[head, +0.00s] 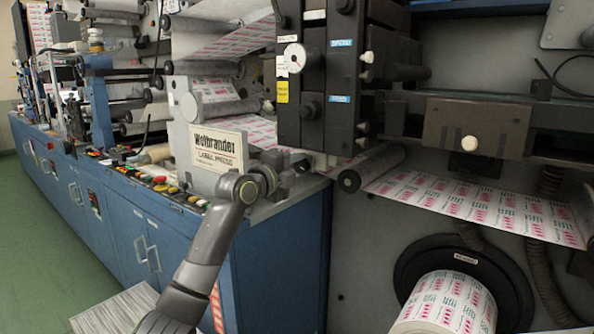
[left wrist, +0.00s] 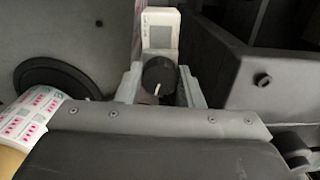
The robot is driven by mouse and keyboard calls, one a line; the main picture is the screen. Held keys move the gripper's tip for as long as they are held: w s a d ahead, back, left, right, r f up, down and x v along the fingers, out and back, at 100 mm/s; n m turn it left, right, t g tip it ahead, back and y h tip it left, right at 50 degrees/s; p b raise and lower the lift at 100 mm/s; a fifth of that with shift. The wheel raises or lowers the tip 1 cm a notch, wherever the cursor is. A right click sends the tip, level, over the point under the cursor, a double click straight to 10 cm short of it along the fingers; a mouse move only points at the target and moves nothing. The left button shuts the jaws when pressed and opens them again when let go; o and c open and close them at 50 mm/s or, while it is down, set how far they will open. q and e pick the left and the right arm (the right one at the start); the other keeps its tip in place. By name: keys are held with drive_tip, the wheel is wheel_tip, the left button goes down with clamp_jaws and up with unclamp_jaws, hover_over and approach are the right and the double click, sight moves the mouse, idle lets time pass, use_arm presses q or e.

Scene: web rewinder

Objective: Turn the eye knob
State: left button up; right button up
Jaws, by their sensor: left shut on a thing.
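The eye knob (left wrist: 158,75) is a round black knob with a white pointer line, seen in the left wrist view below a small pale unit with a grey display (left wrist: 160,36). Its pointer is close to upright in that view. My left gripper (left wrist: 160,88) has one grey finger on each side of the knob and is shut on it. In the head view my left gripper (head: 292,168) is at the right end of the press, beside the hanging web. The knob is hidden there behind the gripper and wrist. My right gripper is not in view.
Green floor (head: 60,255) is clear at left.

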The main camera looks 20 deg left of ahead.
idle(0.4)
use_arm(q)
drive_tip(key=o, duration=1)
drive_tip(key=shift+s, duration=0.1)
drive_tip(key=v, duration=1.7)
drive_tip(key=shift+s+a, duration=0.1)
